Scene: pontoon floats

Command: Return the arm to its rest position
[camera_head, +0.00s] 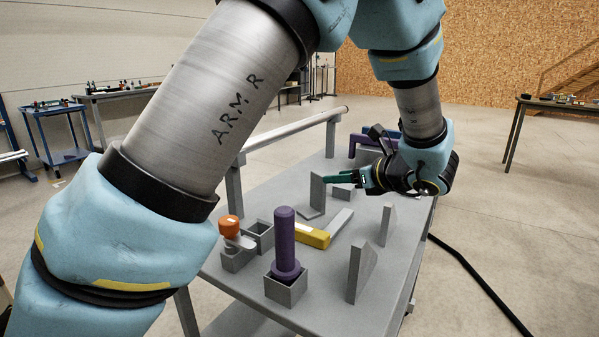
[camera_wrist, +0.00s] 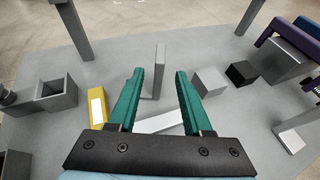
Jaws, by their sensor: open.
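My gripper (camera_head: 350,178) is above the grey cart table (camera_head: 340,245), at the end of my blue and grey arm. In the wrist view its two green fingers (camera_wrist: 160,90) are apart with nothing held between them. A grey upright plate (camera_wrist: 160,62) stands on the table beyond the fingertips in that view. In the head view the fingers point left toward a grey upright plate (camera_head: 317,192); I cannot tell whether they touch it. The near arm link hides part of the cart's left side.
A purple cylinder (camera_head: 285,240) stands in a grey box. An orange-topped piece (camera_head: 229,227) is left of it, and a yellow block (camera_head: 313,236) lies behind. Grey wedges (camera_head: 360,270) stand on the right. A purple bracket (camera_wrist: 285,30) is at the far end. A rail (camera_head: 295,128) borders the cart.

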